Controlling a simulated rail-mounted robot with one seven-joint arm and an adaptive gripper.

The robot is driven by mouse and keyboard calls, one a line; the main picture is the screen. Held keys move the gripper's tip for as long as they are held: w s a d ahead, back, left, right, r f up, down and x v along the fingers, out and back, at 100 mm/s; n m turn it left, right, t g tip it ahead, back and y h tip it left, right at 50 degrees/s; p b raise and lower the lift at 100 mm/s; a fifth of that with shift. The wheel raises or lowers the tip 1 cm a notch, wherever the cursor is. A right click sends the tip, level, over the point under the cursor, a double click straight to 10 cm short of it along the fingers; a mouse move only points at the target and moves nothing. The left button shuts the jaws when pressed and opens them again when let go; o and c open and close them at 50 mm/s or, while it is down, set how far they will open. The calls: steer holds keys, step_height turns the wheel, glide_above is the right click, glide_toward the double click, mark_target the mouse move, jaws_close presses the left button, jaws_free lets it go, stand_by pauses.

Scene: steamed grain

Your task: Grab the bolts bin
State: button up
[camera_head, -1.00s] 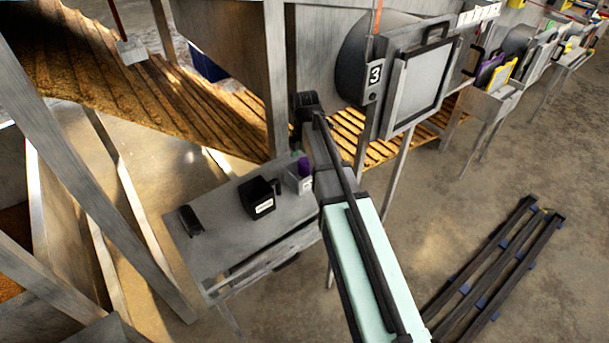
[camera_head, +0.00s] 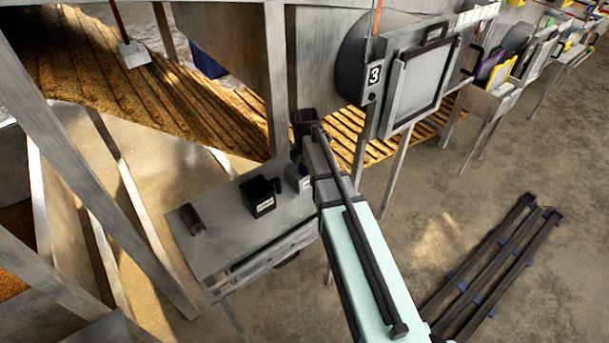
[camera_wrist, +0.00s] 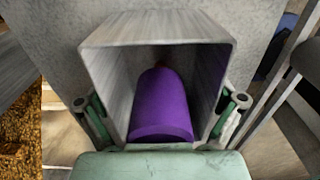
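A grey, square-mouthed bin with a purple object inside fills the middle of the wrist view (camera_wrist: 205,75). In the head view a small grey bin (camera_head: 298,178) stands at the table's back right, partly behind my gripper. My gripper (camera_wrist: 165,118) has one green finger on each side of the grey bin, close against its walls. Whether the fingers press on it cannot be told. A black bin (camera_head: 260,196) with a white label stands on the table to the left. The labels are too small to read, so I cannot tell which bin holds bolts.
The grey metal table (camera_head: 220,250) also bears a small dark holder (camera_head: 192,218) at its left. A post and large grey hopper (camera_head: 230,60) rise close behind. A machine marked 3 (camera_head: 415,85) is at right. Dark rails (camera_head: 495,265) lie on the floor.

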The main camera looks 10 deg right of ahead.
steer(key=c, duration=0.6)
steer(key=shift+r, duration=0.1)
steer(key=shift+c, duration=0.2)
